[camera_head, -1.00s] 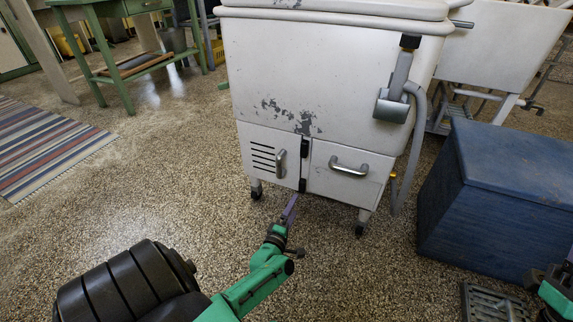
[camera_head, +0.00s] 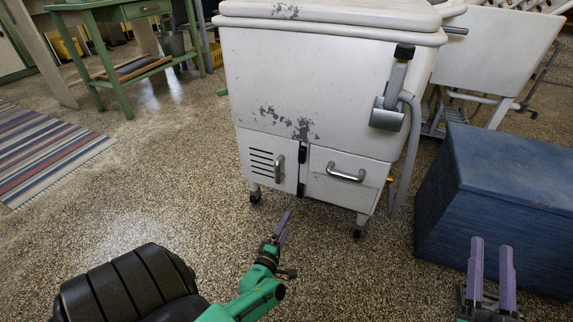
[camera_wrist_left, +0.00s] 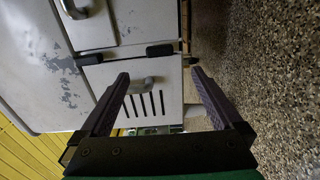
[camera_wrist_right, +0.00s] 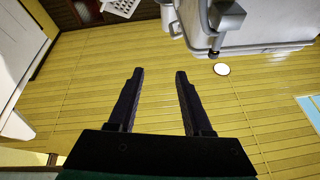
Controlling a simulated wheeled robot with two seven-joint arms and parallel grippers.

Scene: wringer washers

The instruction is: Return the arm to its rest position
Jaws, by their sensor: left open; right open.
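My left gripper (camera_head: 284,226) is low in front of the white washer (camera_head: 330,100), apart from it, with purple fingers. In the left wrist view its fingers (camera_wrist_left: 160,95) are spread with nothing between them, and the vented door with its handle (camera_wrist_left: 142,86) shows beyond. My right gripper (camera_head: 491,262) is at the lower right in the head view, in front of the blue chest, fingers pointing up. In the right wrist view its fingers (camera_wrist_right: 155,95) are apart and empty. The washer's vented door and the drawer (camera_head: 345,172) beside it both look closed.
A blue chest (camera_head: 500,205) stands right of the washer. A second white tub (camera_head: 490,50) is behind it. A green table (camera_head: 115,15) and a striped rug (camera_head: 50,150) are at the left. The speckled floor (camera_head: 160,180) between is clear.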

